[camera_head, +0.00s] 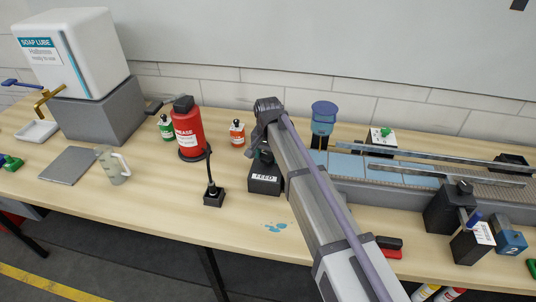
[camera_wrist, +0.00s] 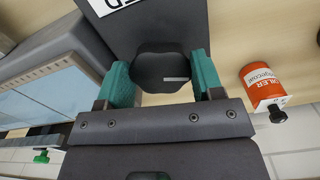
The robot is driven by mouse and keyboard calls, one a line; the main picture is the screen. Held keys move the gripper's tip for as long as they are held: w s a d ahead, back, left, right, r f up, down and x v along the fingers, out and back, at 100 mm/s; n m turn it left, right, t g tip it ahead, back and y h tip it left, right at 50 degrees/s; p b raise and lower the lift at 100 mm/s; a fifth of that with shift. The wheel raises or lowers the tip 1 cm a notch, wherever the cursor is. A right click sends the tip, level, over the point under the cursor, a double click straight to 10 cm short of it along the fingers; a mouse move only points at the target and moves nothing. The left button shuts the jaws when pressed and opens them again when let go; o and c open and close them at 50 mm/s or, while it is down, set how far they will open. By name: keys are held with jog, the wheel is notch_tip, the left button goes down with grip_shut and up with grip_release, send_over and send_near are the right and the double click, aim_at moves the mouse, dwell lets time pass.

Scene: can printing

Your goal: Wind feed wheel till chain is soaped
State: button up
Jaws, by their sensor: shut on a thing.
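The feed wheel (camera_wrist: 160,66) is a dark rounded knob with a pale mark on its face. In the wrist view my gripper (camera_wrist: 160,82) is shut on it, one teal finger on each side. In the head view my arm hides most of the wheel, and my gripper (camera_head: 265,152) is just above the black box labelled FEED (camera_head: 265,179). The chain conveyor (camera_head: 405,178) runs to the right behind my arm, with light blue wet-looking slats at its near-left end. Its slats also show at the left in the wrist view (camera_wrist: 45,100).
A blue pot (camera_head: 323,118) stands over the conveyor's left end. A red grease container (camera_head: 188,135), a green bottle (camera_head: 166,128) and an orange oiler (camera_head: 237,133) stand left of my gripper. The white soap lube tank (camera_head: 75,55) and a jug (camera_head: 113,166) are farther left.

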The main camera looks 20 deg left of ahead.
aim_at(268, 155)
dwell(0.3)
jog(key=o, duration=0.9)
notch_tip(268, 155, up, 11)
jog(key=p, duration=1)
jog(key=shift+f+p, duration=0.1)
jog(key=shift+p, duration=0.3)
